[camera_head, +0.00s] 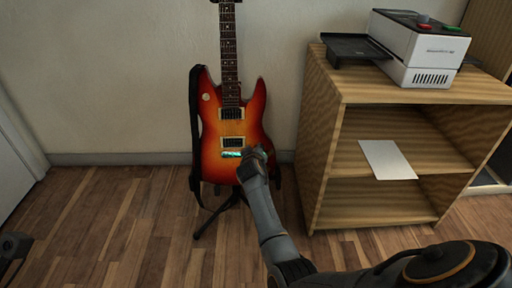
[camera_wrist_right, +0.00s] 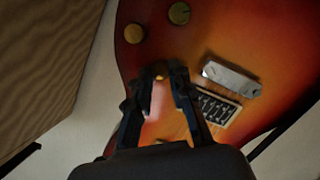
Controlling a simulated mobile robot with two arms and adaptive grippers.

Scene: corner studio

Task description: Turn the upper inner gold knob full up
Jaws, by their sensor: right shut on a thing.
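The guitar (camera_head: 215,150) with a red-orange sunburst body stands upright against the wall. My right gripper (camera_head: 258,155) reaches its lower right side and hides the knobs there in the head view. In the right wrist view the guitar body (camera_wrist_right: 260,40) fills the upper right. There my right gripper (camera_wrist_right: 160,78) has its fingertips closed around a small gold knob (camera_wrist_right: 160,74), mostly hidden between them. Two other gold knobs, one at the left (camera_wrist_right: 134,33) and one at the top (camera_wrist_right: 179,13), stand free beyond it. The knob's turn position cannot be made out.
The chrome bridge (camera_wrist_right: 231,78) and a pickup (camera_wrist_right: 214,106) lie right of the fingers. A wooden shelf unit (camera_head: 322,150) stands close to the guitar's right, with a white device (camera_head: 420,45) on top. The guitar stand's legs (camera_head: 212,217) spread on the floor; floor at the left is clear.

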